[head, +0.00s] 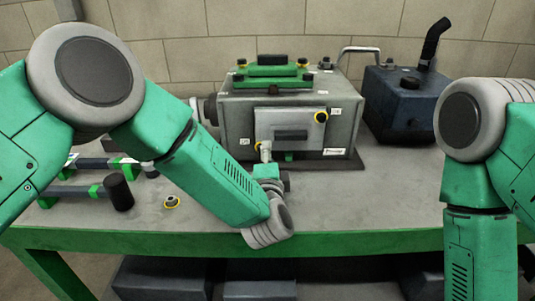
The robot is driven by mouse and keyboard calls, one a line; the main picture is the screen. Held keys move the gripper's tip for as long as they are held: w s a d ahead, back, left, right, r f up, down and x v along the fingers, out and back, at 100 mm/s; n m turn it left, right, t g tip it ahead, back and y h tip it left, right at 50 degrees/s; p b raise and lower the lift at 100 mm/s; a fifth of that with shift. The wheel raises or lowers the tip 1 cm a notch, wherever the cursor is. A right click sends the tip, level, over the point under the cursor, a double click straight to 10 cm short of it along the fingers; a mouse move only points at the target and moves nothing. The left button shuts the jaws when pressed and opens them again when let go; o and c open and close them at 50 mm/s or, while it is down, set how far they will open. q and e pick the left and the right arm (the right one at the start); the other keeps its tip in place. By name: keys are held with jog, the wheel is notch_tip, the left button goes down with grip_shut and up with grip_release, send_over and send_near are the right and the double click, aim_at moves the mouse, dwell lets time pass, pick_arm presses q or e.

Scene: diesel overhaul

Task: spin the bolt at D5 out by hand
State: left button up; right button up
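The grey engine block (235,118) stands on the green-edged bench, with a lighter square cover plate (291,116) on its front face. A small white label (245,141), which seems to read D5, sits left of the plate's lower-left corner. My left gripper (265,150) points up at that corner, just right of the label. The bolt there is hidden behind the fingers or too small to make out. I cannot tell whether the fingers touch it or are closed. My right arm hangs at the right edge, and its gripper is out of view.
A tool with a black cylindrical end (118,192) lies at left. A dark blue tank (400,105) stands behind right. The bench's front right is clear.

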pick_arm(q)
jog(key=shift+w+a, duration=0.4)
jog(key=shift+a, duration=0.2)
jog(key=shift+w+a, duration=0.35)
jog(key=shift+a, duration=0.55)
jog(key=shift+d, duration=0.5)
grip_shut()
jog(key=shift+s+d, duration=0.15)
jog(key=shift+d, duration=0.2)
pick_arm(e)
jog(key=shift+a+r, duration=0.15)
jog(key=shift+a, duration=0.45)
pick_arm(q)
jog(key=shift+a, duration=0.2)
pick_arm(e)
jog(key=shift+a+r, duration=0.1)
jog(key=shift+a, duration=0.1)
pick_arm(q)
jog(key=shift+n, duration=0.3)
jog(key=shift+d+f+n+p, duration=0.1)
jog(key=shift+n+p, duration=0.25)
jog(key=shift+n, duration=0.75)
jog(key=shift+f+n, duration=0.1)
jog(key=shift+n, duration=2)
pick_arm(e)
jog(key=shift+d+r, duration=0.1)
jog(key=shift+r, duration=0.4)
